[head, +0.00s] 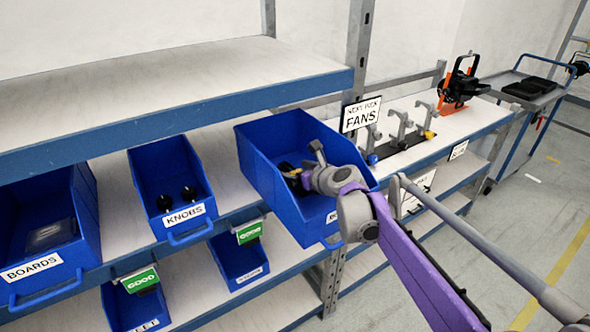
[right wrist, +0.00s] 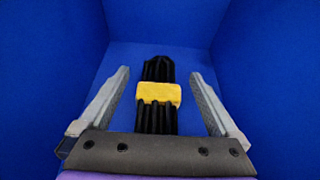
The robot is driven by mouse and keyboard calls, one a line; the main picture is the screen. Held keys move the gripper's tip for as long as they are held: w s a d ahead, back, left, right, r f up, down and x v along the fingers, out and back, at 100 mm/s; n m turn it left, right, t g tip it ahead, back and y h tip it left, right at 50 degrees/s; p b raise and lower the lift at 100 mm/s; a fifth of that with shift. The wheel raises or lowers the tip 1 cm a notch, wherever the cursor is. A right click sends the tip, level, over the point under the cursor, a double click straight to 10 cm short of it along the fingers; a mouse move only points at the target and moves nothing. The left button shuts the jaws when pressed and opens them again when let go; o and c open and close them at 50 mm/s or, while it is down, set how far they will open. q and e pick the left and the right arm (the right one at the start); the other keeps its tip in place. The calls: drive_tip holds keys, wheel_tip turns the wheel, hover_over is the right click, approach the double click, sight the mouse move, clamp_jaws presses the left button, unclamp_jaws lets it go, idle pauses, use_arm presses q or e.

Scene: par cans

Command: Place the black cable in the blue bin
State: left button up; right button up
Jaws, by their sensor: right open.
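The black cable (right wrist: 160,72) is a bundle with a yellow band (right wrist: 159,93), seen in the right wrist view inside a blue bin (right wrist: 75,45). My right gripper (right wrist: 160,85) is open, with one finger on each side of the bundle and a gap to each. In the head view the right gripper (head: 292,178) reaches into the large blue bin (head: 262,142) on the shelf, and a bit of black and yellow shows at it. The wrist hides most of the cable there. The left gripper is not in view.
A blue bin labelled KNOBS (head: 158,150) and one labelled BOARDS (head: 78,225) stand to the left. Smaller bins (head: 238,258) are on the shelf below. An upper shelf (head: 180,125) overhangs, and a metal post (head: 357,60) stands behind the large bin.

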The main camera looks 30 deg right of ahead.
drive_tip(key=shift+r, duration=0.3)
drive_tip(key=shift+s+r+p, duration=0.1)
drive_tip(key=shift+r+p, duration=0.4)
drive_tip(key=shift+r, duration=0.05)
drive_tip(key=v, duration=1.1)
drive_tip(key=shift+f, duration=0.25)
drive_tip(key=shift+s+r, duration=0.15)
drive_tip(key=shift+s, duration=0.25)
